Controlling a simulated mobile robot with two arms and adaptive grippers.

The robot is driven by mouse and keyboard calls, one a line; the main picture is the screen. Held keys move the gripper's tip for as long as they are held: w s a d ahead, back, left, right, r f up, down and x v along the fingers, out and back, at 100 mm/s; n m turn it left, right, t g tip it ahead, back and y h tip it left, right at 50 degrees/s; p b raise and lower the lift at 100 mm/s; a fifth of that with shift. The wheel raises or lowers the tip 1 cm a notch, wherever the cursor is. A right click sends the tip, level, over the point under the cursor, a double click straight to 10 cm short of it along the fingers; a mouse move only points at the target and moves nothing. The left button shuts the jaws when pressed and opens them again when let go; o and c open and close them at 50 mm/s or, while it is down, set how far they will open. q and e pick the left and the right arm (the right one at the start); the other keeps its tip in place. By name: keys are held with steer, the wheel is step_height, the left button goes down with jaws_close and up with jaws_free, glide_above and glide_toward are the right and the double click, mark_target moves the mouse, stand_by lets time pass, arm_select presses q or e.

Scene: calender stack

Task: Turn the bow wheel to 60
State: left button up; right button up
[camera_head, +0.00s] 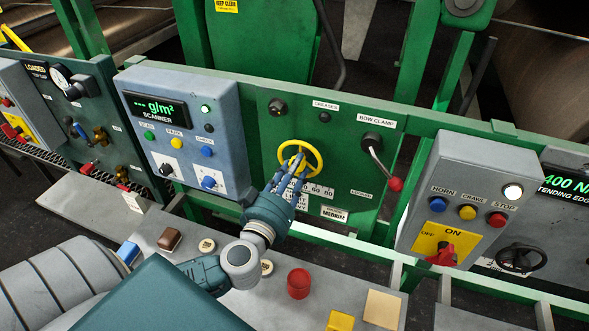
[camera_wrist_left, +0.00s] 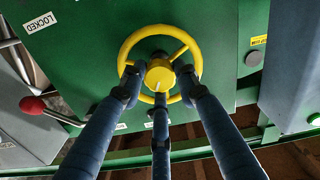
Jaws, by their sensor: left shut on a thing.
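The bow wheel is a yellow handwheel (camera_head: 315,151) on the green panel in the middle of the head view. It also shows in the left wrist view (camera_wrist_left: 125,51), with a white pointer line on its hub (camera_wrist_left: 160,76). My left gripper (camera_head: 291,169) reaches it from below and is shut on the wheel, its blue-grey fingers around the hub. My right gripper is not in view.
Right of the wheel is a bow clamp lever with a red knob (camera_head: 395,184). The scanner box (camera_head: 185,130) stands left, and a grey button box (camera_head: 465,195) stands right. Below, a grey ledge holds a red cup-like piece (camera_head: 298,283) and several small items.

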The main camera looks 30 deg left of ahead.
arm_select(q)
steer(key=m, duration=0.9)
steer(key=f+m, duration=0.1)
steer(key=m, duration=1.9)
steer(key=shift+d+f, duration=0.2)
steer(key=n, duration=0.3)
steer(key=shift+r+n, duration=0.1)
steer(key=shift+n, duration=0.2)
steer(key=n, duration=0.4)
steer(key=n+b, duration=0.1)
steer(key=n, duration=0.3)
steer(key=r+n, duration=0.1)
steer(key=n, duration=0.4)
stand_by(0.7)
